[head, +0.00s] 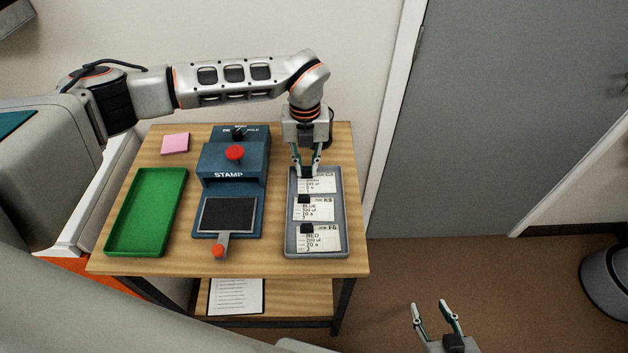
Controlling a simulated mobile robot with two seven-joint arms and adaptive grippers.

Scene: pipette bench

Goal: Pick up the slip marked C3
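Three white slips, each with a black tab, lie in a column in the grey tray (290,240). The far slip (322,186) has a header that looks like C3, though it is small and partly blurred. The middle slip (318,210) seems to end in 3, and the near slip (320,241) in 6. My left gripper (306,172) points down at the far slip, its fingertips on either side of that slip's black tab. Whether they press on the tab I cannot tell. My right gripper (432,307) is open and empty, low at the front right, off the table.
Left of the tray stands a blue stamp machine (222,165) with a red knob, a dark pad and a red-tipped front lever. An empty green tray (112,238) is at the table's left, a pink pad (175,144) behind it. A printed sheet (236,297) lies on the lower shelf.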

